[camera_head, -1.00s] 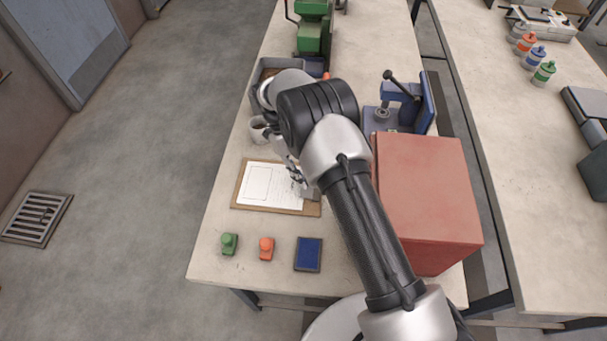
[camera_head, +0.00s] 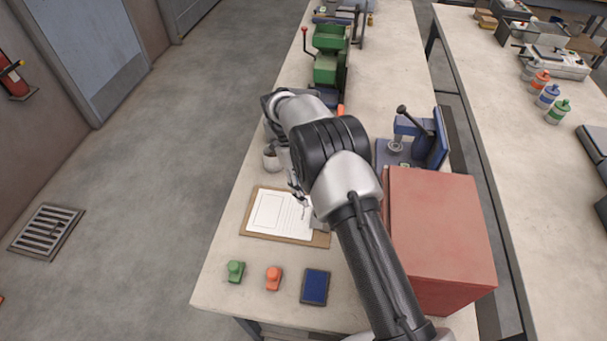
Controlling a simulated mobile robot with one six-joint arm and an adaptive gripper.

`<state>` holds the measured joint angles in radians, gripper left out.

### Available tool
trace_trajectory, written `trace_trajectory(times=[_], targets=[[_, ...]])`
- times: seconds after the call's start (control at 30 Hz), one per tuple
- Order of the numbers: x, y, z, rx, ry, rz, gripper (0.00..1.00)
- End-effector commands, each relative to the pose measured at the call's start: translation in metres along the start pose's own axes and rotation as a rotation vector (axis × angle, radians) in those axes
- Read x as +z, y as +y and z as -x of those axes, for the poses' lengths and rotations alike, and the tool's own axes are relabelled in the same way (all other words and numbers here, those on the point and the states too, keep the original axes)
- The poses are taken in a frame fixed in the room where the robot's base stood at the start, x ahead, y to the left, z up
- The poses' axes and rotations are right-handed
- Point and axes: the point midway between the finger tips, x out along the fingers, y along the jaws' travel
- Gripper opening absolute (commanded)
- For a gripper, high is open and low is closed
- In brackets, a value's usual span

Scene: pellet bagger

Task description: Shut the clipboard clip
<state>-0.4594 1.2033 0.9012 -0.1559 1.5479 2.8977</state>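The clipboard (camera_head: 259,236) lies flat on the bench as a brown board with a white printed sheet (camera_head: 277,213) on it. A grey piece that looks like its clip (camera_head: 319,224) shows at the board's right end, partly hidden by my arm. My gripper (camera_head: 298,193) is small in view, over the upper right part of the sheet and left of the clip. My forearm covers much of it. I cannot tell whether its fingers are open or shut, or whether they touch the clipboard. The clip's open or shut state is also unclear.
A green stamp (camera_head: 235,271), an orange stamp (camera_head: 273,277) and a blue pad (camera_head: 315,286) lie in front of the clipboard. A large red box (camera_head: 440,235) stands right of my arm. A mug (camera_head: 271,159) and a green machine (camera_head: 328,60) stand behind.

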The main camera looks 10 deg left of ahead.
Motion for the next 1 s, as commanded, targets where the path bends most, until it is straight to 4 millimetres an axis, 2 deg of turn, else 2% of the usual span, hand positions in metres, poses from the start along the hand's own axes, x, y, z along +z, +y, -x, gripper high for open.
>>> trace_trajectory(times=[0.03, 0.2, 0.4, 0.63, 1.0], targets=[[0.001, 0.0, 0.013, -0.001, -0.005, 0.0, 0.38], [0.001, 0.0, 0.044, 0.0, -0.002, 0.001, 0.38], [0.001, 0.0, 0.061, 0.0, 0.0, 0.001, 0.38], [0.0, 0.001, 0.069, 0.0, 0.001, 0.001, 0.38], [-0.001, 0.001, 0.069, 0.001, 0.001, 0.001, 0.38]])
